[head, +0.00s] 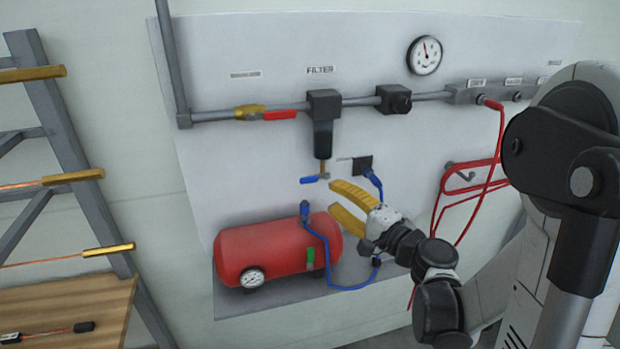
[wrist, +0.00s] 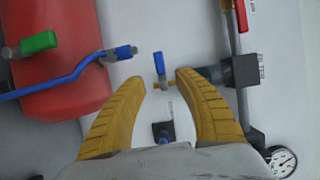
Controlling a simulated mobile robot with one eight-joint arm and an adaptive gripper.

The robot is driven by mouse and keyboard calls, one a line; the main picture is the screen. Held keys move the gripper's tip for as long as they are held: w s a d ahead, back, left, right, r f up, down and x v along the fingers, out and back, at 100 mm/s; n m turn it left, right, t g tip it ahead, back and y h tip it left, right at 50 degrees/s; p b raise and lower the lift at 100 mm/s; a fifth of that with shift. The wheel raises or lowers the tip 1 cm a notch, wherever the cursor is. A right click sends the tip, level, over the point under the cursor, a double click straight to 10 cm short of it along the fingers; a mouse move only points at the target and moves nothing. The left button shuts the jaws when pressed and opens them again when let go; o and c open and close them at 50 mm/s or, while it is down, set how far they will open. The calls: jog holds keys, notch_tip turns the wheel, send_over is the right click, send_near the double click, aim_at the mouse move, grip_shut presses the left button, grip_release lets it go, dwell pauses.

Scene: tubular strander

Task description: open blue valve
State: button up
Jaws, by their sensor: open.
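The blue valve's lever (head: 309,180) sits under the filter in the head view, on a small brass fitting (head: 324,174). The lever points left, roughly across the pipe. In the wrist view the blue lever (wrist: 158,63) points up the picture from its brass body (wrist: 162,86). My gripper (head: 333,198) has two yellow fingers, spread and empty, just right of and below the valve in the head view. In the wrist view my gripper (wrist: 163,78) has its fingertips on either side of the valve, with visible gaps. I cannot tell the remaining distance in depth.
A red tank (head: 262,252) with a blue hose (head: 328,262) stands below left. The black filter (head: 323,125) is above the valve. A black wall socket (head: 362,165) with a blue plug is close to the right. A red-handled valve (head: 280,115) is on the pipe.

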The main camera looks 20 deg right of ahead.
aim_at(311, 180)
jog(key=b+x, duration=0.1)
jog(key=x, duration=0.9)
jog(key=shift+a+b, duration=0.15)
jog(key=shift+b, duration=0.15)
jog(key=shift+s, duration=0.1)
grip_shut()
